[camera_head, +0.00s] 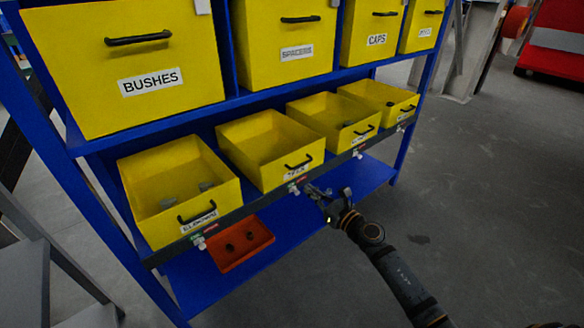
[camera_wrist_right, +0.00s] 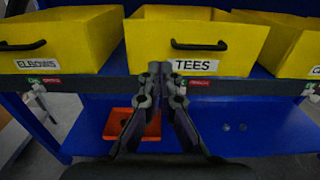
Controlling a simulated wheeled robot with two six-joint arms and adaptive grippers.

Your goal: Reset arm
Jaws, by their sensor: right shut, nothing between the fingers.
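My right gripper (camera_head: 318,192) is in front of the shelf's dark front rail, just below the yellow bin labelled TEES (camera_head: 268,147). In the right wrist view the gripper (camera_wrist_right: 162,72) has its fingertips together with nothing between them, in front of the TEES bin (camera_wrist_right: 195,40) and left of its label. My right arm comes in from the lower right of the head view. My left gripper is not in view.
The blue shelf (camera_head: 340,212) holds yellow bins on two levels. The ELBOWS bin (camera_head: 140,180) has a few grey parts in it. An orange tray (camera_head: 255,257) with dark round parts sits on the lowest shelf. Grey floor (camera_head: 480,170) on the right is open.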

